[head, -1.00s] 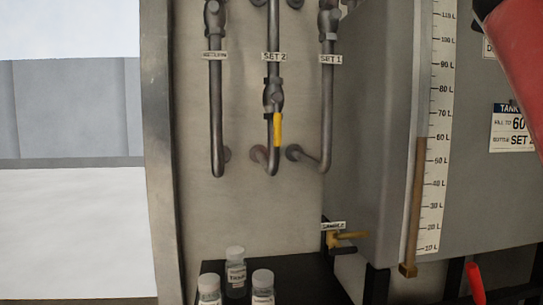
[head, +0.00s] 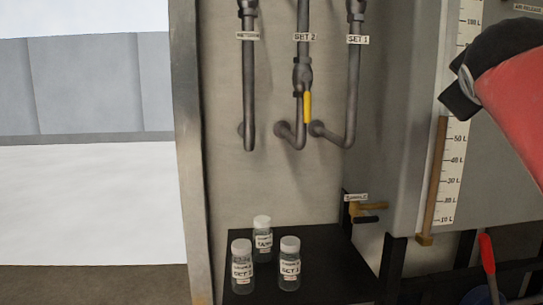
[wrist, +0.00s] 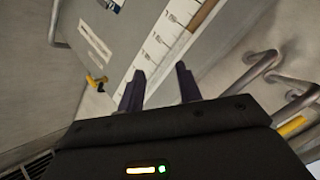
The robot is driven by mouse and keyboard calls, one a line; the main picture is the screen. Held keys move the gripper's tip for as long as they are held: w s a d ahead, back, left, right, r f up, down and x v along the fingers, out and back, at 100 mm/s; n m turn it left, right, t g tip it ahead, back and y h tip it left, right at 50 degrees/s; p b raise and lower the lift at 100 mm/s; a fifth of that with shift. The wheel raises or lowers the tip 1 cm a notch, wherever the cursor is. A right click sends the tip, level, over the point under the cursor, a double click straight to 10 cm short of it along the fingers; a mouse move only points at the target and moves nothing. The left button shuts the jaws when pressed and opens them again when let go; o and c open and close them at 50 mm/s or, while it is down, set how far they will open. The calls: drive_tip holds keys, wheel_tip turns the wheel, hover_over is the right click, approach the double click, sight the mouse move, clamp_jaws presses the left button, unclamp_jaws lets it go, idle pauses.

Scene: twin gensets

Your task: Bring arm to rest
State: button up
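My arm (head: 515,105), a red link with a black end part, enters the head view from the right edge, in front of the grey tank and its level scale. My gripper (wrist: 160,84) shows in the wrist view with its two dark fingers apart and nothing between them. The wrist view is tilted; the white level scale (wrist: 155,47) lies beyond the fingers. I cannot make out the fingers clearly in the head view.
Three labelled sample bottles (head: 263,232) stand on a black shelf (head: 335,262). Pipes marked SET 2 (head: 303,75) and SET 1 (head: 353,90) run down the wall. A yellow valve handle (head: 308,107) hangs down. A brass sample tap (head: 368,206) juts from the tank (head: 405,150). A red lever (head: 487,253) stands lower right.

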drive_tip(key=s+a+f+g+y+p, duration=0.1)
drive_tip(key=a+f+y, duration=0.15)
drive_tip(key=f, duration=0.55)
drive_tip(key=s+a+f+m+g+y, duration=0.1)
drive_tip(key=a+f+g+y, duration=0.1)
drive_tip(key=a+f, duration=0.35)
drive_tip(key=s+a+f+g+y+p, duration=0.1)
drive_tip(key=s+a+f+y, duration=0.1)
drive_tip(key=f, duration=0.7)
drive_tip(key=s+a+f+m+g+y, duration=0.1)
drive_tip(key=s+a+f+g, duration=0.1)
drive_tip(key=s+f, duration=0.3)
drive_tip(key=s+a+f+m+g+y+p, duration=0.1)
drive_tip(key=s+a+f, duration=0.4)
drive_tip(key=f, duration=0.8)
drive_tip(key=shift+s+a+f+g+y, duration=0.2)
drive_tip(key=shift+g+y, duration=0.25)
drive_tip(key=shift+g, duration=0.45)
